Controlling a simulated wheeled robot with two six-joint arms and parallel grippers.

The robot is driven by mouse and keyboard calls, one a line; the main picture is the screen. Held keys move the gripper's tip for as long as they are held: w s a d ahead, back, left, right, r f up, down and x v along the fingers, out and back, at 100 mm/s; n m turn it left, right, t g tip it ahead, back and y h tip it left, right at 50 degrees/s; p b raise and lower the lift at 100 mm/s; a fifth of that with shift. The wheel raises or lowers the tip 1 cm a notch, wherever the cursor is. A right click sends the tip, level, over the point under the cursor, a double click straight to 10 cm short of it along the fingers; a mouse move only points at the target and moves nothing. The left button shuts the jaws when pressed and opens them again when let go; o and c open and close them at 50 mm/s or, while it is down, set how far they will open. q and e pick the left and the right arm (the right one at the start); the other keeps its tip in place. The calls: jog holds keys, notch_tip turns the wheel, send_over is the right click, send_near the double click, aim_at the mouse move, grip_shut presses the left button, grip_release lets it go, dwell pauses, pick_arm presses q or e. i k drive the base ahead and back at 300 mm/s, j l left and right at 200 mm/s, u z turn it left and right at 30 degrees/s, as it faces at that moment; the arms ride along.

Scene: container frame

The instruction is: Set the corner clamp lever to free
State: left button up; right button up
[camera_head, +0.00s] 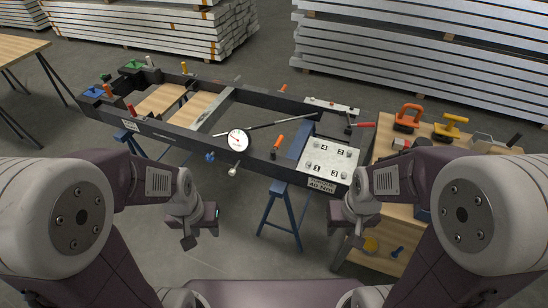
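A lever with a red grip (362,125) and a dark post stands at the right end of the dark container frame (170,133), near its far right corner. It looks like the corner clamp lever; its exact setting is too small to tell. My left gripper (203,230) hangs in front of the frame, open and empty, apart from everything. My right gripper (346,231) is below the numbered plate and in front of it, seemingly open and empty, well short of the red lever.
A white plate (333,158) with numbered studs covers the frame's near right corner. A round dial gauge (238,141) sits on the near rail. A wooden table (440,150) with orange and yellow handled tools stands at right. Blue trestles (268,215) support the frame.

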aim_at(281, 138)
jog(key=k+j+z, duration=0.25)
jog(key=i+j, duration=0.8)
